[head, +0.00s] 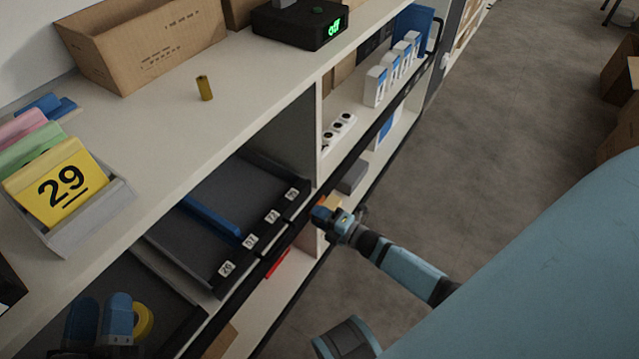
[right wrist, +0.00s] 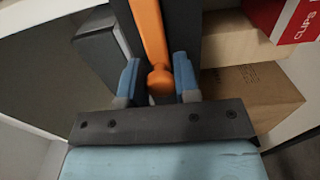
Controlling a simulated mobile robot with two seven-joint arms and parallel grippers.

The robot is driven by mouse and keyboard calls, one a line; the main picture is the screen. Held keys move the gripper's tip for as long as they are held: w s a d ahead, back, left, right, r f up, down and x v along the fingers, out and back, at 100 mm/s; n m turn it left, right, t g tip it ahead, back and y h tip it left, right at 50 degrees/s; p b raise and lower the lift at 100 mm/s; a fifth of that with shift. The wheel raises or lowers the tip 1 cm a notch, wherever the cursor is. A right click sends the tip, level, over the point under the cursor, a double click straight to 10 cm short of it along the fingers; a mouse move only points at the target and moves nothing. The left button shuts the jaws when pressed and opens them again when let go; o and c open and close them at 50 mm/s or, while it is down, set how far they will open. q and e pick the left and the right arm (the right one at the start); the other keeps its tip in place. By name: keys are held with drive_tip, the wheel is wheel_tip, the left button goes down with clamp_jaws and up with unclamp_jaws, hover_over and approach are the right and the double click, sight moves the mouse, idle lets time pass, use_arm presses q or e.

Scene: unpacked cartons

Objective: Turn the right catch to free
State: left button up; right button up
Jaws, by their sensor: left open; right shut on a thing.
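The right catch shows in the right wrist view as an orange lever (right wrist: 150,30) with a rounded end between my fingers, lying along a dark bar. My right gripper (right wrist: 158,84) is shut on it, one blue finger on each side. In the head view my right gripper (head: 324,213) is at the dark rail along the shelf front, with a bit of orange beside it. The gripper hides most of the catch there. My left gripper (head: 99,322) is open at the lower left, by the dark tray with a yellow roll (head: 143,320).
A dark tray (head: 170,250) with number labels and a blue bar sits in the shelf. The worktop holds an open carton (head: 150,50), a brass cylinder (head: 204,88), number cards (head: 60,185) and a black box (head: 300,28).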

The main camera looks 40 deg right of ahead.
drive_tip(key=o, duration=0.9)
drive_tip(key=shift+s+d, duration=0.1)
drive_tip(key=shift+s, duration=0.1)
use_arm(q)
drive_tip(key=shift+w+a+f+g+y+p, duration=0.1)
drive_tip(key=shift+a+f+g+y+p, duration=0.3)
drive_tip(key=shift+f, duration=0.4)
drive_tip(key=shift+a+f+g+y+p, duration=0.15)
drive_tip(key=shift+f+g+y+p, duration=0.2)
drive_tip(key=shift+f+p, duration=0.35)
drive_tip(key=shift+w+a+f+g+y+p, duration=0.1)
drive_tip(key=shift+a+f+g+y+p, duration=0.25)
drive_tip(key=shift+f, duration=0.6)
use_arm(e)
drive_tip(key=shift+v, duration=6.7)
use_arm(q)
drive_tip(key=shift+s+d, duration=0.15)
drive_tip(key=shift+s, duration=0.05)
use_arm(e)
drive_tip(key=shift+s, duration=0.1)
